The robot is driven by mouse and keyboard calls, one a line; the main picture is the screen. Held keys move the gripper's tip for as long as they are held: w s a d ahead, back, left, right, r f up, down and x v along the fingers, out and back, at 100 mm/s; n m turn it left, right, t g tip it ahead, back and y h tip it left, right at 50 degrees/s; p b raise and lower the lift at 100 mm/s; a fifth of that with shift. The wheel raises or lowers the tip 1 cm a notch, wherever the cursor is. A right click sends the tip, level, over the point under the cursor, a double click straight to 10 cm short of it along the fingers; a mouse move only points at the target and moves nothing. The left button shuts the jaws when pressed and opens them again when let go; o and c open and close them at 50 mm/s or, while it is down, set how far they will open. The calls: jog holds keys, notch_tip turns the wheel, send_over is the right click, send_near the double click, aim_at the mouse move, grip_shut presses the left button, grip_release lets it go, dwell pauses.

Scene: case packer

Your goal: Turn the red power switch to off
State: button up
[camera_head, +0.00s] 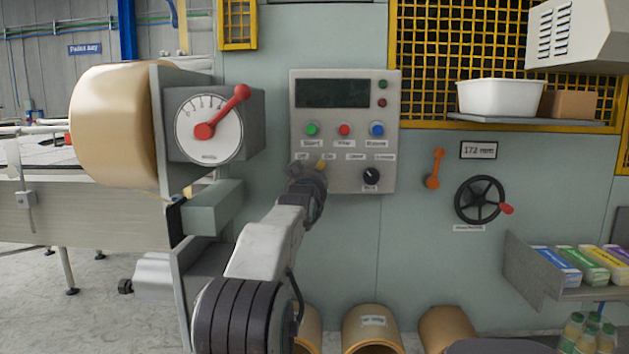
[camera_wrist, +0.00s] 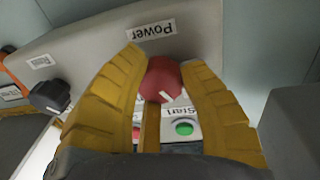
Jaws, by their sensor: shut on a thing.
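The red power switch (camera_wrist: 162,76) is a round knob with a short white mark, under a "Power" label in the wrist view, where the panel appears upside down. My gripper (camera_wrist: 164,62) has its yellow fingers on both sides of the knob, shut on it. In the head view my gripper (camera_head: 316,168) reaches the lower left of the grey control panel (camera_head: 345,80) and hides the switch. Small labels, which seem to read Off and On, show just above the gripper there.
The panel has a green button (camera_head: 312,130), a red button (camera_head: 345,130), a blue button (camera_head: 377,129) and a black knob (camera_head: 371,176). A dial with a red lever (camera_head: 222,112) stands left of the panel. A black handwheel (camera_head: 479,200) is to the right.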

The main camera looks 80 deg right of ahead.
jog(key=shift+n, duration=0.6)
jog(key=o, duration=1.2)
jog(key=shift+d, duration=0.1)
jog(key=a, duration=1.2)
jog(key=shift+f, duration=0.4)
jog(key=shift+w, duration=0.25)
